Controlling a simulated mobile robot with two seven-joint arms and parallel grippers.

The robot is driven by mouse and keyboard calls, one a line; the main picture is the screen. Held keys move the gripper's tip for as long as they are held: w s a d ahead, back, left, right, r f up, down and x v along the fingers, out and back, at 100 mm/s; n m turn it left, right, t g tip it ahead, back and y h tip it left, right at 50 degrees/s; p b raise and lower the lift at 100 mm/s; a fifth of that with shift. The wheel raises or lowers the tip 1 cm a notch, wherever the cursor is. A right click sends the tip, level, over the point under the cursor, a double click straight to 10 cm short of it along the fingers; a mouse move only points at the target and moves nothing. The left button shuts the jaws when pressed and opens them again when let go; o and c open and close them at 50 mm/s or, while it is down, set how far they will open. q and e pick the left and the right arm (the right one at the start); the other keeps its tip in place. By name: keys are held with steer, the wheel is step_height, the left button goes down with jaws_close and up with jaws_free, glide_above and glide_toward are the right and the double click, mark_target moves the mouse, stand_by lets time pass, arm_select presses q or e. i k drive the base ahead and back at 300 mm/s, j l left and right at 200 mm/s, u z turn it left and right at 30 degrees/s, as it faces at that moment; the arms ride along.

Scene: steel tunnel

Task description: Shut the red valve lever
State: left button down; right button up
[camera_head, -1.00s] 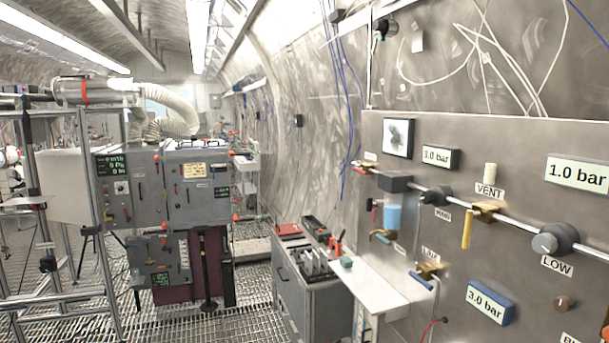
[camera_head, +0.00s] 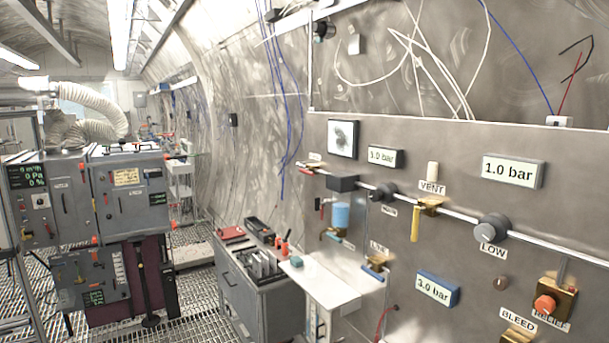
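A small red lever-like part (camera_head: 307,170) shows at the left end of the pipe on the grey valve panel (camera_head: 455,180). It is too small to tell its exact position. A second small part with red on it (camera_head: 318,204) hangs just below, left of a blue cylinder (camera_head: 341,215). I cannot tell which is the red valve lever. Neither of my grippers is in view.
A yellow lever (camera_head: 415,224) hangs down under the VENT label. An orange-red RELIEF knob (camera_head: 545,304) is at lower right. A white shelf (camera_head: 322,287) and grey tool cabinet (camera_head: 262,296) stand before the panel's left part. Grated floor is left of them.

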mark_target(309, 172)
steer(key=i+u, duration=0.25)
steer(key=i, duration=0.35)
steer(key=i+j+u, duration=0.1)
steer(key=i+u, duration=0.3)
steer(key=i, duration=0.35)
steer(key=i+l+u, duration=0.1)
steer(key=i+u, duration=0.3)
steer(key=i, duration=0.3)
steer(key=i+j+z, duration=0.25)
steer(key=i+z, duration=0.25)
steer(key=i+j+z, duration=0.3)
steer(key=z, duration=0.15)
steer(key=i+j+z, duration=0.3)
steer(key=j+z, duration=0.2)
steer(key=j, duration=0.15)
steer(key=i+j+z, duration=0.2)
steer(key=j+z, duration=0.25)
steer(key=j, duration=0.15)
